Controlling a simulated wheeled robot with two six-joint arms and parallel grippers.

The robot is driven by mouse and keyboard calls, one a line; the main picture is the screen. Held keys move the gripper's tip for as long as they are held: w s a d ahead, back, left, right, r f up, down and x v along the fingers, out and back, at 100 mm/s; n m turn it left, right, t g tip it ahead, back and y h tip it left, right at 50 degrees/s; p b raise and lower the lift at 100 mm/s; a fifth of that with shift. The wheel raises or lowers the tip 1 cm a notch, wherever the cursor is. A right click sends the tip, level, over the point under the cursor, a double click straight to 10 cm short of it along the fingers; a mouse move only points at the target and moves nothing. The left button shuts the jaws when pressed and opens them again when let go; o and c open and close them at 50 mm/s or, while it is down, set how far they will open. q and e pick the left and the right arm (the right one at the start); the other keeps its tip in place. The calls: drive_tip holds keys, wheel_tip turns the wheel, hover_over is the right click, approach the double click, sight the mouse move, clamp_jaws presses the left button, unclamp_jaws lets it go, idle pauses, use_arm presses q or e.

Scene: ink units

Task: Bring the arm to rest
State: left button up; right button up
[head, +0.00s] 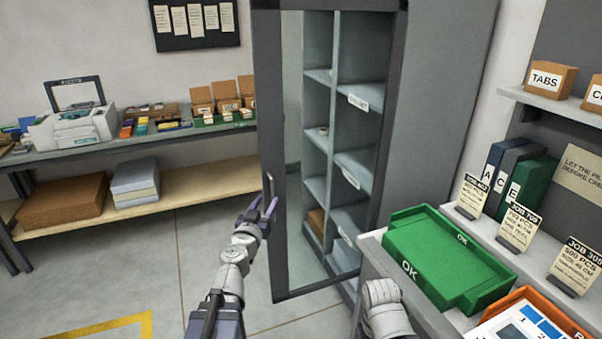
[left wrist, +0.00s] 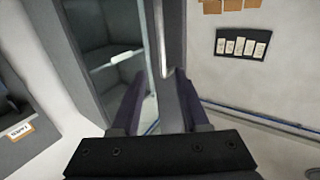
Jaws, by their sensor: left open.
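My left gripper (head: 262,207) is open, its fingertips near the lower end of the handle (head: 268,187) on a tall cabinet's glass door (head: 263,90). The dark-framed door appears to stand swung out from the cabinet (head: 435,90). In the left wrist view the two fingers (left wrist: 158,92) are apart, with the door's edge and pale handle (left wrist: 166,45) showing between and beyond them. I cannot tell whether a finger touches the handle. Nothing is clearly held. Part of my right arm shows at the bottom of the head view; its gripper is out of view.
A counter on the right holds a green tray (head: 440,250), an orange tray (head: 545,300) and job cards (head: 518,225). A bench (head: 180,140) at the back left carries a printer (head: 75,125) and boxes. The floor (head: 185,240) left of the door is clear.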

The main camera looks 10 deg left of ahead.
use_arm(q)
drive_tip(key=s+d+f+m+g+h+p, duration=0.1)
drive_tip(key=s+d+f+m+g+h, duration=0.15)
drive_tip(key=d, duration=0.55)
drive_tip(key=s+d+f+m+g+h+p, duration=0.1)
drive_tip(key=d+f+m+g+h, duration=0.15)
drive_tip(key=d, duration=0.55)
drive_tip(key=s+d+f+m+g+h+p, duration=0.1)
drive_tip(key=s+d+f+m+g+h, duration=0.2)
drive_tip(key=d, duration=0.5)
drive_tip(key=s+d+f+g+y, duration=0.1)
drive_tip(key=s+d+f+g, duration=0.3)
drive_tip(key=s+f+g, duration=0.25)
drive_tip(key=s+a+f+n+g+y+p, duration=0.2)
drive_tip(key=s+a+n+g+y, duration=0.1)
drive_tip(key=s+y, duration=0.4)
drive_tip(key=s+a+g, duration=0.1)
drive_tip(key=s+a, duration=0.1)
drive_tip(key=s, duration=0.1)
drive_tip(key=shift+s+a+n, duration=0.25)
drive_tip(key=shift+a+n, duration=0.05)
drive_tip(key=shift+a, duration=0.1)
drive_tip(key=shift+f, duration=0.2)
